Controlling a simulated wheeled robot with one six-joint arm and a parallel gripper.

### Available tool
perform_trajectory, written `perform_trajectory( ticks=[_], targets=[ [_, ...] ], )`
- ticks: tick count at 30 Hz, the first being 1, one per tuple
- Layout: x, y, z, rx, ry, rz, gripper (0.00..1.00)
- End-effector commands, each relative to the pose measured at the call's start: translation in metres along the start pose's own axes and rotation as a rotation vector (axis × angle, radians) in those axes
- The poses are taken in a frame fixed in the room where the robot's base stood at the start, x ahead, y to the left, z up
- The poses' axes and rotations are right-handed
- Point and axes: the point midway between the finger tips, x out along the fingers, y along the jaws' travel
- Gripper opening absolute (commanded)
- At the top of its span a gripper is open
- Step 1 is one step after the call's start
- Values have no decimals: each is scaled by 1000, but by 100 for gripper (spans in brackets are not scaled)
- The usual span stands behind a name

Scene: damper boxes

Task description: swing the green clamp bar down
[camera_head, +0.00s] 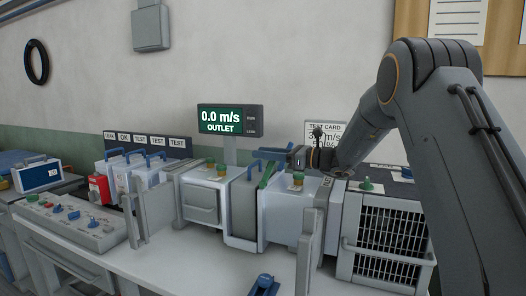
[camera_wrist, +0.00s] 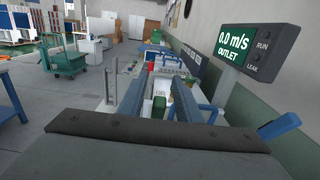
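The green clamp bar (camera_head: 267,174) shows in the head view as a narrow bar slanting up to the right, at the joint between two pale box sections in the middle of the row. My gripper (camera_head: 266,153) is just above its upper end, reaching in from the right. In the wrist view my gripper (camera_wrist: 158,92) has its two long fingers apart. A narrow green piece (camera_wrist: 171,112), which looks like the bar, shows between them near the right finger. I cannot tell whether a finger touches it.
The outlet display (camera_head: 225,121) reads 0.0 m/s and stands close behind the boxes. A grille box (camera_head: 391,240) is at the right of the bench. A grey control panel (camera_head: 77,222) and a red block (camera_head: 99,189) are at the left. A blue-handled piece (camera_head: 264,284) lies in front.

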Motion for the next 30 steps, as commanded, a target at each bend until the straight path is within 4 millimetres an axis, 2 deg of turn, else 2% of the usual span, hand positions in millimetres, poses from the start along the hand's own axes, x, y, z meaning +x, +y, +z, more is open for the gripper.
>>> perform_trajectory(
  ticks=[4, 12, 17, 18, 26, 30],
  targets=[
    [7, 0, 0, 0, -1, 0, 31],
    [7, 0, 0, 0, 0, 0, 30],
    [7, 0, 0, 0, 0, 0, 3],
    [7, 0, 0, 0, 0, 0, 0],
    [8, 1, 0, 0, 2, 1, 0],
    [14, 4, 1, 0, 24, 8, 0]
  ],
)
